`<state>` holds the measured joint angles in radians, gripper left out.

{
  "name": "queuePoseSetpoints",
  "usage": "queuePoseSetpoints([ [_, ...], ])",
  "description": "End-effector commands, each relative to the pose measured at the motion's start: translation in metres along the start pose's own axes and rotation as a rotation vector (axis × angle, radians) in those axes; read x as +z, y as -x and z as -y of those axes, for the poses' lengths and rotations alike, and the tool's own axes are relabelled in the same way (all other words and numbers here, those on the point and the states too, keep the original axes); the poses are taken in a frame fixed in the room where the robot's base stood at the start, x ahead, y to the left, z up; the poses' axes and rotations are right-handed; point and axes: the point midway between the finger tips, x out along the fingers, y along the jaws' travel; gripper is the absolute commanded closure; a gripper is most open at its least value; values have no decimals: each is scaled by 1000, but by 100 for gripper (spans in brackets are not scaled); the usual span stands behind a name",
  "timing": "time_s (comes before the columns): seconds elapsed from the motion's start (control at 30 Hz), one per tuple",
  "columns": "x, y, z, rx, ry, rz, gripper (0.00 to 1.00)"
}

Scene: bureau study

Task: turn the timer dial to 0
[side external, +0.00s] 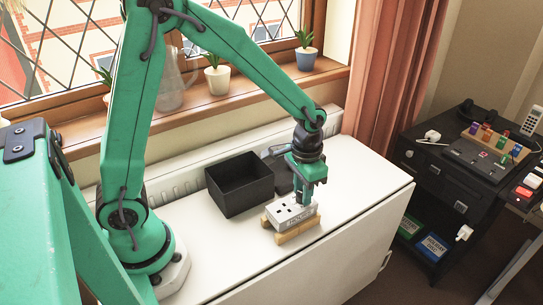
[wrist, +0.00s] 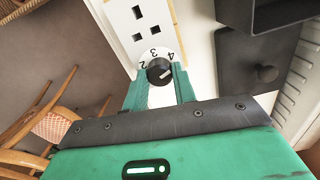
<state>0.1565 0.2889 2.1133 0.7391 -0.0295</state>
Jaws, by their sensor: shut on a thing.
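The timer is a white block (side external: 283,219) with dark socket slots on its top, resting on a wooden stand (side external: 298,231) on the white cabinet top. In the wrist view its white face (wrist: 138,22) shows the slots and a round dial with 2, 3 and 4 visible. The black dial knob (wrist: 158,69) has a light mark pointing roughly towards the 4. My gripper (wrist: 160,77) is shut on the knob, one green finger on each side. In the side view my gripper (side external: 305,198) points down over the block's right end and hides the dial. No 0 can be read.
Potted plants (side external: 217,78) line the window sill. The cabinet top (side external: 352,195) is clear to the right. A chair (wrist: 62,125) shows in the wrist view.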

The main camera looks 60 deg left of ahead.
Motion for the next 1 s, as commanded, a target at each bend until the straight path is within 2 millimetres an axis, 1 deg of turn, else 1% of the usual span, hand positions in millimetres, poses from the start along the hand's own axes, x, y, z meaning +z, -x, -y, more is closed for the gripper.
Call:
queuePoseSetpoints([
  [1.0, 2, -1, 0, 6, 959, -11, 96],
])
